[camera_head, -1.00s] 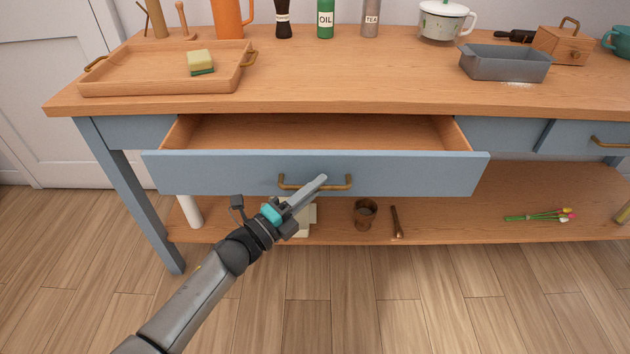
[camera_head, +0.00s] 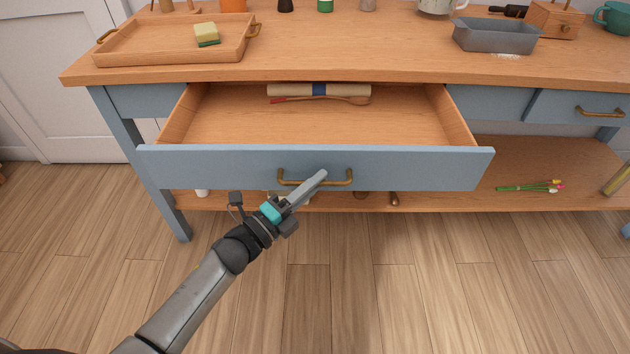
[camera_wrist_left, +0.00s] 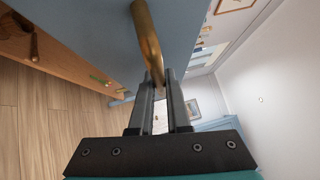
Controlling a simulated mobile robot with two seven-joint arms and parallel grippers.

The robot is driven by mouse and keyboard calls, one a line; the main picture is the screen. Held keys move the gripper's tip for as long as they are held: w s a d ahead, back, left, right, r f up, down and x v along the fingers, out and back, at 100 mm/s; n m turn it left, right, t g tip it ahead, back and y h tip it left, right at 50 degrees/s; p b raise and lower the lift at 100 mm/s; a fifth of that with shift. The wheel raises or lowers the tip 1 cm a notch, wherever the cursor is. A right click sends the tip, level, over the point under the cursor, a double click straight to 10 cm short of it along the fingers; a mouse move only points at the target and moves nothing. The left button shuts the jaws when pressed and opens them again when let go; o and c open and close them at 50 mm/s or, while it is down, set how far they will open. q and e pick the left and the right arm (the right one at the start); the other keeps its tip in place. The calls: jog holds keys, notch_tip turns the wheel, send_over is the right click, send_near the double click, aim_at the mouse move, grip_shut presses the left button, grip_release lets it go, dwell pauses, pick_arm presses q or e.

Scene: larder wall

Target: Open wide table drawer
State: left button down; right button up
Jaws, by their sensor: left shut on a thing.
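The wide table drawer (camera_head: 230,165) has a blue front and stands well out from the table (camera_head: 330,66). Its wooden inside shows a rolled cloth with a blue band (camera_head: 320,90) and a red-tipped wooden utensil (camera_head: 325,100) at the back. A brass handle (camera_head: 338,184) sits on the middle of the drawer front. My left gripper (camera_head: 312,184) is shut on this handle. The left wrist view shows the handle (camera_wrist_left: 147,35) running down between the two fingers (camera_wrist_left: 160,85). My right gripper is in neither view.
A wooden tray with a sponge (camera_head: 207,33) and a grey loaf tin (camera_head: 495,38) stand on the tabletop. A smaller closed drawer (camera_head: 575,107) is at the right. Flowers (camera_head: 530,187) lie on the lower shelf. The floor (camera_head: 400,290) in front is clear.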

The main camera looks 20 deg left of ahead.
pick_arm(q)
jog(key=c, duration=0.9)
grip_release()
jog(key=shift+s+a, duration=0.1)
jog(key=p+v, duration=0.1)
jog(key=v, duration=1.4)
jog(key=shift+p, duration=0.4)
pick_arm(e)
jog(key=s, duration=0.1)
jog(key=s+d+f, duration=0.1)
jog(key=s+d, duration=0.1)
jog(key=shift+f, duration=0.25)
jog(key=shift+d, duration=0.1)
